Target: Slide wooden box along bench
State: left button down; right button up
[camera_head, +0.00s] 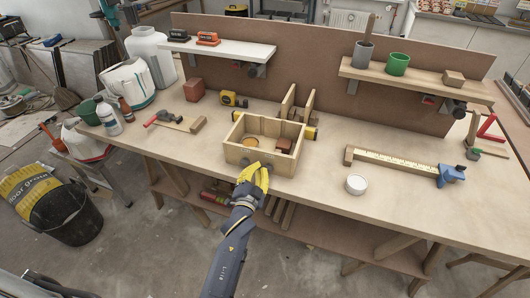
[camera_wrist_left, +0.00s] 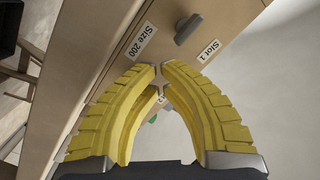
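The open wooden box (camera_head: 284,164) sits on the bench (camera_head: 325,185) near its front edge, with a round item and a small brown block inside. My left gripper (camera_head: 262,166) is in front of the box's front wall and hides part of it. In the left wrist view its yellow fingertips (camera_wrist_left: 160,71) are nearly together with nothing between them. They are close to the box front (camera_wrist_left: 232,20), which carries a grey knob (camera_wrist_left: 188,28) and labels "Size 200" and "Slot 1". I cannot tell whether the fingers touch the box. My right gripper is not in view.
The bench between box and tub is clear.

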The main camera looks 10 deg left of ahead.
pick_arm(q)
jog(key=shift+w, duration=1.45)
dwell(0.5)
dwell(0.5)
jog(key=s, duration=0.6)
dwell(0.4)
jog(key=shift+s, duration=0.1)
